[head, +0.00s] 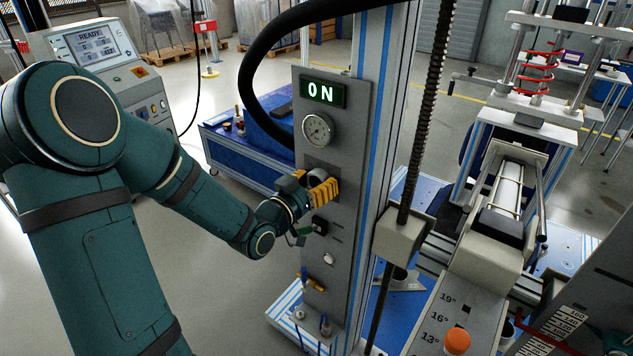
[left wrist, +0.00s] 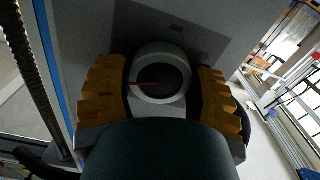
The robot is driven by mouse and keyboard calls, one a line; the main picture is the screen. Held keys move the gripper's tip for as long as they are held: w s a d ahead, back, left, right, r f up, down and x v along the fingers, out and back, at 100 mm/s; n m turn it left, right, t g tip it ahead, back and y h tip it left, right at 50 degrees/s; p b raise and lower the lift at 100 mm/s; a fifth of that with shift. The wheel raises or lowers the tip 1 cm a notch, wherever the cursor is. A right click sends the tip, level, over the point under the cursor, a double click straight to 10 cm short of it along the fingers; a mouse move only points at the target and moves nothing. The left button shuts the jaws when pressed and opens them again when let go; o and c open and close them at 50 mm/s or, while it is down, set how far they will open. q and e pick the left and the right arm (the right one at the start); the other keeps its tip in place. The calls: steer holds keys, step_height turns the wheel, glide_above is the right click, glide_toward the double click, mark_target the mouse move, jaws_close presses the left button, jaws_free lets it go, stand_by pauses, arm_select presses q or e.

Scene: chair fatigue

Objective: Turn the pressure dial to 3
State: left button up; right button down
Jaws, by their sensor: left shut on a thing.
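The grey control panel (head: 345,120) stands upright on the post in the head view, with a lit green "ON" display and a round pressure gauge (head: 318,130). My left gripper (head: 322,187), with yellow fingers, is at the panel just below the gauge. In the left wrist view, the pressure dial (left wrist: 161,62) is a round grey knob with a dark face and a red pointer line. The yellow fingers of my left gripper (left wrist: 163,97) stand on both sides of the dial, shut on it. In the head view the gripper mostly hides the dial. My right gripper is not in view.
Below the gripper the panel carries a black switch (head: 320,226) and a small round button (head: 328,259). A black hose (head: 246,75) loops beside the panel. A grey console with a "READY" screen (head: 92,42) stands behind my left arm. A test rig (head: 500,215) stands at right.

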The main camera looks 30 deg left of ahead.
arm_select(q)
steer(key=shift+n, duration=0.4)
steer(key=n, duration=0.3)
steer(key=shift+r+n, duration=0.1)
steer(key=shift+n, duration=0.3)
steer(key=n+p, duration=0.1)
steer(key=n, duration=0.2)
steer(key=shift+n, duration=0.4)
steer(key=n+p, duration=0.1)
steer(key=n, duration=0.2)
steer(key=shift+a, duration=0.1)
steer(key=shift+n+p, duration=0.45)
steer(key=shift+n, duration=1.65)
steer(key=o, duration=1.2)
